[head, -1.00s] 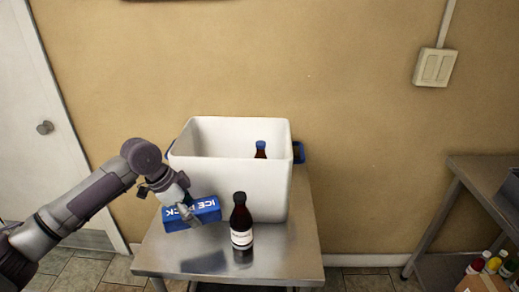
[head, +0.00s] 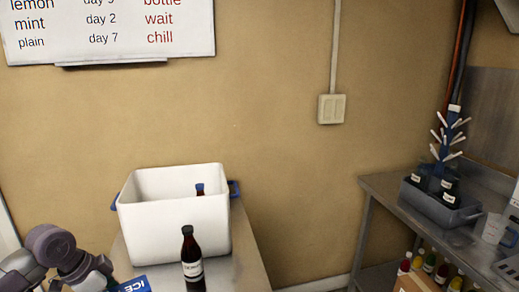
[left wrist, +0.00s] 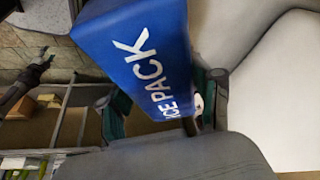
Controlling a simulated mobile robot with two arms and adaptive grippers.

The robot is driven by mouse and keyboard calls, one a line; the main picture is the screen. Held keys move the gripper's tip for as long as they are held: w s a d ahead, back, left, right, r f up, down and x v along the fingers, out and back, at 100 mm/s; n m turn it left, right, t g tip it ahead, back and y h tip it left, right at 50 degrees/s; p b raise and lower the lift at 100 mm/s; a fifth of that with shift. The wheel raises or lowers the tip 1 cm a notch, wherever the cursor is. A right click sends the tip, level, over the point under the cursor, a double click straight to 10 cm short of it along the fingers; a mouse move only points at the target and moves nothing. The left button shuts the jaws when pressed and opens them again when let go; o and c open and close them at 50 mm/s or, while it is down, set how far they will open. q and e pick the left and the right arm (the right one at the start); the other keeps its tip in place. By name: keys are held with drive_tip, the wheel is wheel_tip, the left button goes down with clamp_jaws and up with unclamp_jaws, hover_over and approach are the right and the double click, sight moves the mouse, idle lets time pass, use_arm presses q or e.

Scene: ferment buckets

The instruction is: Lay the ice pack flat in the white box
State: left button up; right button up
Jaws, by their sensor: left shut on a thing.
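My left gripper (left wrist: 160,112) is shut on the blue ice pack (left wrist: 143,45), with one finger on either side of it. The white lettering on the pack shows in the left wrist view. In the head view only a corner of the ice pack (head: 134,285) shows at the bottom edge, left of the dark bottle. The white box (head: 175,228) stands open on a steel table, behind and right of the pack. The pack is outside the box. My right gripper is not in view.
A dark bottle (head: 192,262) stands in front of the box. A blue-capped bottle (head: 200,189) shows inside the box at the back; most of the box floor is hidden. A second steel table (head: 395,190) at the right holds a grey crate (head: 437,205).

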use_arm(q)
drive_tip(key=shift+s+d+r, duration=0.2)
drive_tip(key=shift+s+d, duration=0.15)
drive_tip(key=shift+s, duration=0.1)
drive_tip(key=shift+s+d+n, duration=0.1)
drive_tip(key=shift+d+n, duration=0.15)
drive_tip(key=shift+n, duration=0.05)
drive_tip(key=shift+w+d+f+n, duration=0.15)
drive_tip(key=shift+d+n, duration=0.05)
drive_tip(key=shift+d, duration=0.2)
drive_tip(key=shift+w+d+f+n, duration=0.1)
drive_tip(key=shift+d+n, duration=0.1)
drive_tip(key=shift+d, duration=0.15)
drive_tip(key=shift+s+d+y, duration=0.1)
drive_tip(key=shift+d+y, duration=0.2)
drive_tip(key=shift+d, duration=0.05)
drive_tip(key=s+d+r+n+t+y, duration=0.1)
drive_tip(key=s+d+r+n+y, duration=0.2)
drive_tip(key=d+n, duration=0.6)
drive_tip(key=shift+s+d+r+t, duration=0.4)
drive_tip(key=shift+s+d+r, duration=0.15)
drive_tip(key=shift+s, duration=0.85)
drive_tip(key=shift+s+a, duration=0.1)
drive_tip(key=shift+n, duration=0.3)
